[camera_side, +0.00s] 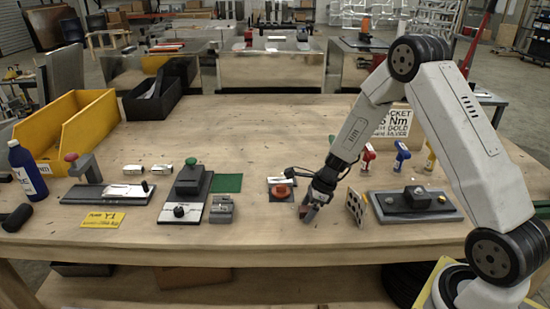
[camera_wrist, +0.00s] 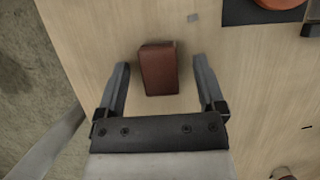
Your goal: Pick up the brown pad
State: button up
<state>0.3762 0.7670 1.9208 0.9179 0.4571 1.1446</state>
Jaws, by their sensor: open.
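The brown pad (camera_wrist: 159,69) is a small reddish-brown block lying on the wooden table. In the wrist view it sits between and slightly beyond the fingertips of my gripper (camera_wrist: 161,62), with a gap on both sides. My gripper is open and empty. In the side view my gripper (camera_side: 308,212) points down close over the front part of the table, and the brown pad (camera_side: 304,211) is mostly hidden by the fingers there.
An orange-red round part (camera_side: 281,190) on a dark square mat lies just behind my gripper. A dotted upright board (camera_side: 355,207) and a grey plate with a dark block (camera_side: 415,203) stand to the right. The table's front edge is near.

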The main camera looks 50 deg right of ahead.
dwell(0.4)
grip_shut()
jog(key=shift+r, duration=0.15)
jog(key=shift+r, duration=0.85)
jog(key=s+a+r, duration=0.2)
jog(key=s+r, duration=0.9)
jog(key=s, duration=0.2)
jog(key=shift+s+a, duration=0.3)
jog(key=shift+s, duration=0.05)
